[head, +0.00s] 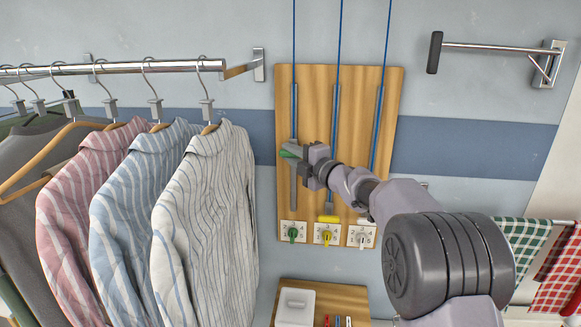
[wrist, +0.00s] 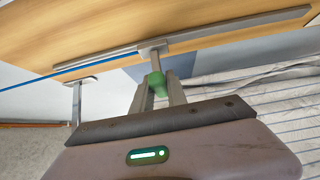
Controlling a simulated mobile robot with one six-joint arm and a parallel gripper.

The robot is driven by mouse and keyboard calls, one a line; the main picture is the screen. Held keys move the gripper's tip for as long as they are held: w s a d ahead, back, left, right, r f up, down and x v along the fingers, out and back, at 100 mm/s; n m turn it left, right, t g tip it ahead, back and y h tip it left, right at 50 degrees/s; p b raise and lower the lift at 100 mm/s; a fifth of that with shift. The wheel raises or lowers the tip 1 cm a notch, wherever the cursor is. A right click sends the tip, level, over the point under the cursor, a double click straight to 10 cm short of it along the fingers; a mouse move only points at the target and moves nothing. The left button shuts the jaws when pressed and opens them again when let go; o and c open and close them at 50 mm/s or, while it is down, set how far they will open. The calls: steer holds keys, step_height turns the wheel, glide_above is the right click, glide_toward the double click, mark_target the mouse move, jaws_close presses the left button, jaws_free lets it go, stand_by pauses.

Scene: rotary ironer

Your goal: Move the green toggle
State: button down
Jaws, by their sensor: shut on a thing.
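Part of the toggle is hidden by the fingers. A blue cord runs along the track to the stem.
A yellow toggle (head: 328,218) sits low on the middle slot. Small plates with green (head: 293,234), yellow (head: 327,237) and white (head: 362,239) knobs line the board's bottom. Striped shirts (head: 205,215) hang close on the left. A wall bracket (head: 500,48) is at upper right.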

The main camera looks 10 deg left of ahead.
step_height(320, 180, up, 14)
steer(key=p, duration=0.9)
steer(key=shift+r, duration=0.15)
steer(key=c, duration=1.3)
jaws_free()
steer(key=b+v, duration=0.2)
steer(key=v, duration=1.5)
steer(key=shift+s+d+b, duration=0.1)
steer(key=shift+d+b, duration=0.05)
steer(key=shift+b, duration=0.2)
